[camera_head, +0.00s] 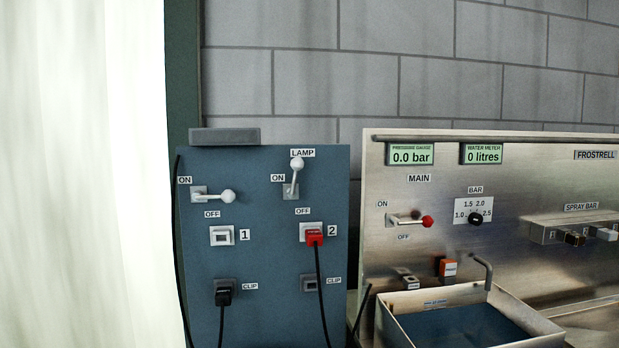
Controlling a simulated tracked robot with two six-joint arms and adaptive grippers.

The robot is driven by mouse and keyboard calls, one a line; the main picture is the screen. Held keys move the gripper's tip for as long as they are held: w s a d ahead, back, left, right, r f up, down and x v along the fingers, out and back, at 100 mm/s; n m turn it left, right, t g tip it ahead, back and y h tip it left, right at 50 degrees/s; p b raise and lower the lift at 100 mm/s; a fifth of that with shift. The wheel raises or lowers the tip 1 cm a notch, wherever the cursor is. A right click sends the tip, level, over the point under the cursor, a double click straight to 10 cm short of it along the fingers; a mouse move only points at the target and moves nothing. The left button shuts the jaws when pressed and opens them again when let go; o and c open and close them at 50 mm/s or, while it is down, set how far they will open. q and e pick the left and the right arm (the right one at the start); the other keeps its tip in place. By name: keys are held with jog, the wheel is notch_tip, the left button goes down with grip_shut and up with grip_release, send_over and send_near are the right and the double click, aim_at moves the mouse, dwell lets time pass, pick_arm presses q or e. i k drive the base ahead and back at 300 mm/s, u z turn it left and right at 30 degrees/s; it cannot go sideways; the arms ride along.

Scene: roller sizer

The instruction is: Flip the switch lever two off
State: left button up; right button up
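The blue-grey switch panel (262,262) stands left of centre. Lever two (294,177), in the column marked 2 under the LAMP label, has a white ball knob and points up from its plate, above the ON label. Its OFF label (302,211) is just below the plate. Lever one (215,196), in the column marked 1, also has a white knob and points right, its knob a little above its own OFF label. Neither of my grippers is in view.
A red plug (314,237) sits in socket 2, its black cable hanging down. Socket 1 (222,236) is empty. A black plug (223,294) sits in the left clip; the right clip is empty. To the right, a metal panel (500,180) has a red-knobbed lever above a basin (385,325).

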aim_at(297, 164)
jog(key=z, duration=0.15)
jog(key=i, duration=0.2)
jog(key=u, duration=3.05)
jog(key=i, duration=0.35)
jog(key=z, duration=3.05)
jog(key=k, duration=0.2)
jog(key=u, duration=0.9)
